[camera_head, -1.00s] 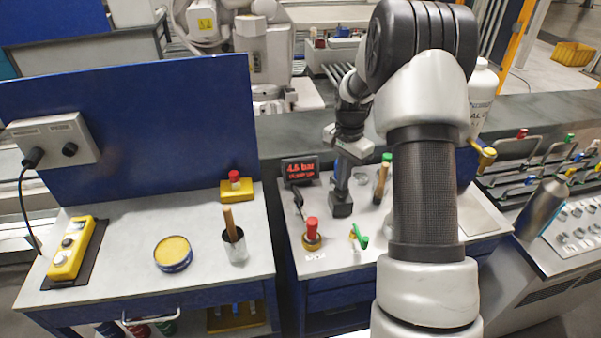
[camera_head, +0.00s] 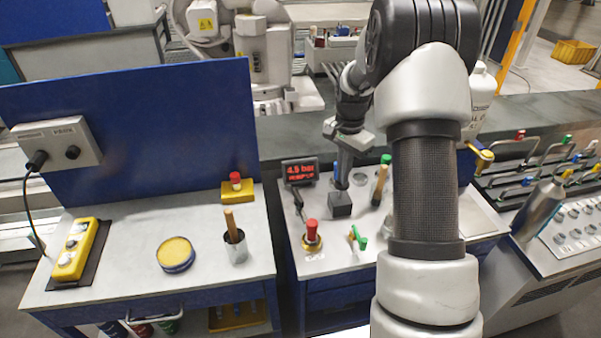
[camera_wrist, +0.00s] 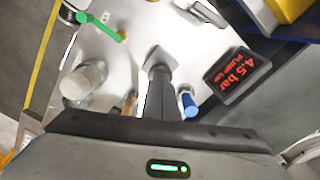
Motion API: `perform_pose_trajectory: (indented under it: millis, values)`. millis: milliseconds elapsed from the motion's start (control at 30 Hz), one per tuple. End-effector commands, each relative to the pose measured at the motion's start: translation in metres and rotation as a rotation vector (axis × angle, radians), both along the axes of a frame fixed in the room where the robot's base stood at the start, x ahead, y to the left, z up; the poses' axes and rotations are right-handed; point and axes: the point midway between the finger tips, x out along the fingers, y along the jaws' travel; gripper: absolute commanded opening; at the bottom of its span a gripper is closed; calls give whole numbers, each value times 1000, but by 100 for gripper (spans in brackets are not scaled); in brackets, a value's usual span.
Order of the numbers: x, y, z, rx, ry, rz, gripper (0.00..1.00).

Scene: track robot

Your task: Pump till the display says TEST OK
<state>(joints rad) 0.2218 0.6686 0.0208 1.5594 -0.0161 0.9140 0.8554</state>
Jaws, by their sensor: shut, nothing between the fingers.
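The display (camera_head: 300,171) stands at the back left of the right-hand bench and reads 4.5 bar in red. In the wrist view the display (camera_wrist: 238,76) shows a second line that looks like PUMP UP. My gripper (camera_head: 343,186) is shut, pointing down right of the display, with nothing between its fingers. A dark square block (camera_head: 340,206) is directly below the fingertips; whether they touch it I cannot tell. In the wrist view the fingers (camera_wrist: 158,72) partly cover this block. A red knob on a brass base (camera_head: 311,233) and a green-handled valve (camera_head: 358,238) stand in front.
A wooden-handled tool (camera_head: 380,185) stands just right of my gripper. A blue cylinder (camera_wrist: 188,103) is close to the fingers in the wrist view. The left bench holds a yellow tin (camera_head: 176,253), a cup with a brush (camera_head: 236,247) and a yellow button box (camera_head: 76,248).

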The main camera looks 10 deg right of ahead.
Motion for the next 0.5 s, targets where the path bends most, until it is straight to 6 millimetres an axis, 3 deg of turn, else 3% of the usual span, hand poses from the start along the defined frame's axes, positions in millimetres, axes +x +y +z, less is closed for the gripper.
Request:
perform_pose_trajectory:
  millis: [500]
  values:
    - [0, 0, -22, 0, 1, 0, 0]
